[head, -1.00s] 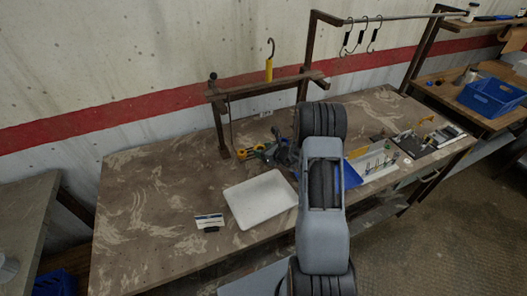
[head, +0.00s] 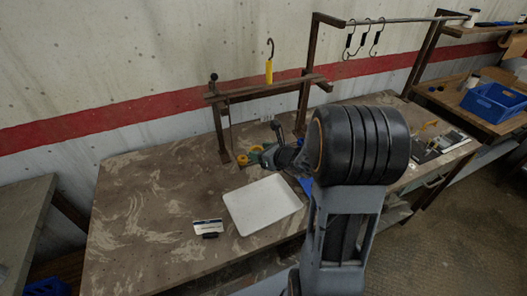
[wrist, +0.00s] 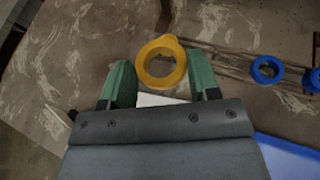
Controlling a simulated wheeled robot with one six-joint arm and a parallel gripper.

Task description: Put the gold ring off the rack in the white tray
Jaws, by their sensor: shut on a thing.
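The gold ring (wrist: 160,44) sits between the green fingertips of my gripper (wrist: 160,76) in the wrist view, and the gripper is shut on it. In the head view the ring (head: 242,160) shows small and yellow beside my gripper (head: 252,156), in front of the rack. The white tray (head: 262,208) lies flat on the bench, just nearer than the gripper. Part of a white surface shows below the ring in the wrist view. The rack (head: 262,90) is a brown frame at the back of the bench. I cannot tell whether the ring is clear of every rail.
A yellow-handled hook (head: 269,72) stands at the rack top. A blue ring (wrist: 267,69) is to the right in the wrist view. A small white card (head: 207,226) lies left of the tray.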

